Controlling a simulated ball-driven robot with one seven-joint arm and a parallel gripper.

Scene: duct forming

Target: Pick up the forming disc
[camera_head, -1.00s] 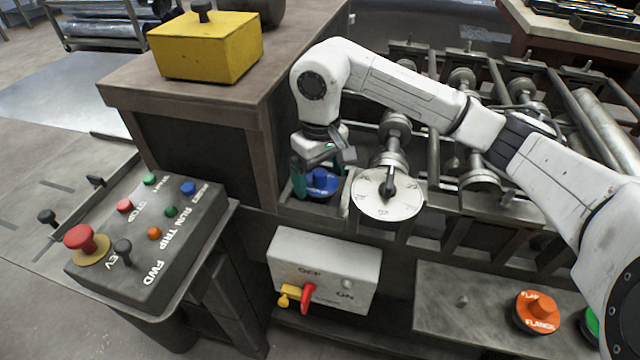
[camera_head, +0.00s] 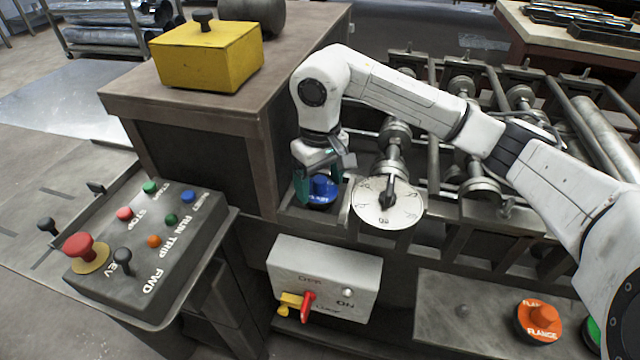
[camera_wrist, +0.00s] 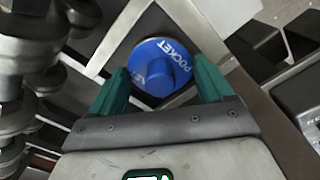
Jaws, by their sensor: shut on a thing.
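The blue forming disc (camera_head: 322,190) has a raised knob. It sits at the left end of the machine frame. In the wrist view the blue disc (camera_wrist: 160,68) shows white lettering that reads "POCKET". My gripper (camera_head: 318,186) reaches down over the disc from above. Its green fingers (camera_wrist: 163,82) stand on either side of the disc in the wrist view and are shut on it. The near finger partly hides the disc in the head view. I cannot tell whether the disc is clear of its seat.
A round white dial (camera_head: 388,203) stands just right of the disc. An orange "FLANGE" disc (camera_head: 539,320) and a partly hidden green disc (camera_head: 592,332) rest on the lower shelf (camera_head: 455,335). A yellow box (camera_head: 208,55) sits on the cabinet. The control panel (camera_head: 150,240) is at left.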

